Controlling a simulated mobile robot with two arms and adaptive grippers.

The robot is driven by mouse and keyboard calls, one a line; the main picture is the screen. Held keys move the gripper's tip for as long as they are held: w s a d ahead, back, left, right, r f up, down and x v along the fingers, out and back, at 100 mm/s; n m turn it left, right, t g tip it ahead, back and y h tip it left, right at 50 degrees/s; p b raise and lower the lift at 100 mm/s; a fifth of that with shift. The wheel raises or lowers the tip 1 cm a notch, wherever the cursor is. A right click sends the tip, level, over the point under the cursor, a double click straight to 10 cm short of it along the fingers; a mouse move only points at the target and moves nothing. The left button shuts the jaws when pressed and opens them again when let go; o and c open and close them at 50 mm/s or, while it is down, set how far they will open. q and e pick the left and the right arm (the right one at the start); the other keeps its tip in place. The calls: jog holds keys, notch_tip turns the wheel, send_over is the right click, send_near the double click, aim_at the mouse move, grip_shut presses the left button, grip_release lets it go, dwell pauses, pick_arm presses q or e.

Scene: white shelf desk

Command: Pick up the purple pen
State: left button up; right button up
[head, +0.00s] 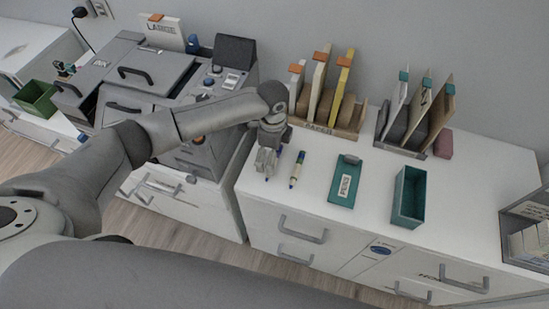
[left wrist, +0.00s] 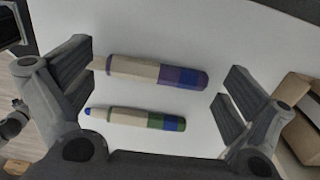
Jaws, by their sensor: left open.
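The purple pen (left wrist: 155,72) has a beige body with a purple and blue end. In the left wrist view it lies flat on the white surface between my left gripper's fingers. My left gripper (head: 267,162) is open and above the pen, with nothing gripped; it also shows in the left wrist view (left wrist: 157,84). In the head view the gripper hides most of the purple pen. A second pen (head: 297,169), beige with green and blue, lies beside it; it also shows in the left wrist view (left wrist: 135,119). My right gripper is not in view.
File racks (head: 325,128) stand behind the pens. A grey machine (head: 135,75) is at the left.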

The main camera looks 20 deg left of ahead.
pick_arm(q)
jog(key=shift+f, duration=0.3)
jog(key=c, duration=0.6)
jog(key=shift+s, duration=0.1)
jog(key=shift+c, duration=0.2)
